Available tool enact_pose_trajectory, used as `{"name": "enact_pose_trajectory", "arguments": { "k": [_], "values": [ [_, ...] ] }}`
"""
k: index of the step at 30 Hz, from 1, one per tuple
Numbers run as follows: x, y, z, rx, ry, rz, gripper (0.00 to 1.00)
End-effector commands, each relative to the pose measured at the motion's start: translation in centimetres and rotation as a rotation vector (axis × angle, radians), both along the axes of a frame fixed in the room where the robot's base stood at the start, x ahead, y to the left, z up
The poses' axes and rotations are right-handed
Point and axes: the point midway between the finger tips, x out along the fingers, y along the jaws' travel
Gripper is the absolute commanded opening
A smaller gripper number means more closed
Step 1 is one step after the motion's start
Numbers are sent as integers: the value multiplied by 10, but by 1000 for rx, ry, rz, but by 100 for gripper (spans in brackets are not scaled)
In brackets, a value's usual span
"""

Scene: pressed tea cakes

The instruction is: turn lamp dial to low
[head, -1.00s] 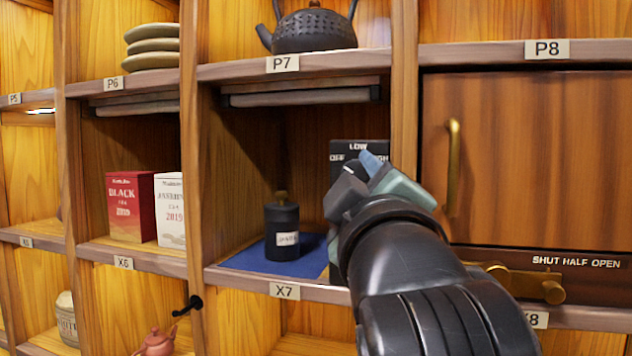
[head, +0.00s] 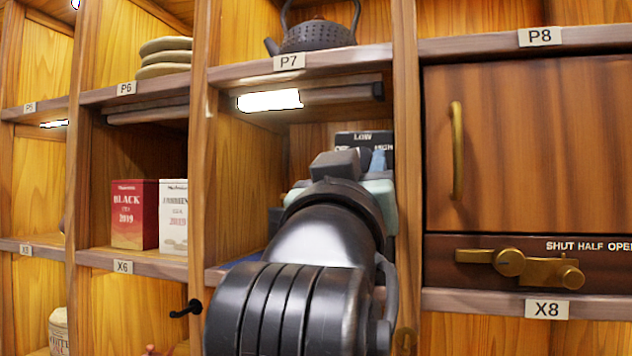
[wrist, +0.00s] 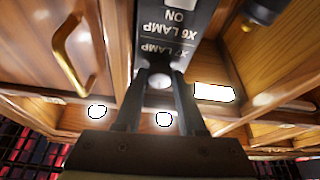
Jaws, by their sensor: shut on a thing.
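The dark dial panel (head: 363,138) stands at the right inside compartment X7, with LOW on its top edge. The other markings are partly covered by my gripper (head: 350,165), which reaches in from the front. In the wrist view, my gripper's fingers (wrist: 160,85) are closed around a small round pale knob, the lamp dial (wrist: 160,77). The panel, marked X6 LAMP and X7 LAMP, appears upside down there (wrist: 180,25). The dial's pointer is hidden, so I cannot read its setting. The X7 lamp (head: 270,100) glows white under the shelf.
My arm hides most of X7; a sliver of blue mat (head: 245,261) shows. The X6 lamp bar (head: 150,115) is dark, above red (head: 133,215) and white tea boxes (head: 173,216). A cabinet door with a brass handle (head: 457,150) is close on the right.

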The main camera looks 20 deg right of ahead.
Motion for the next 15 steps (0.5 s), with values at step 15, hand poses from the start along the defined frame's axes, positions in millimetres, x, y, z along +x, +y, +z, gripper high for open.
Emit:
{"name": "enact_pose_trajectory", "arguments": {
  "k": [15],
  "values": [
    [0,1,2,138,-98,0,0]
  ]
}}
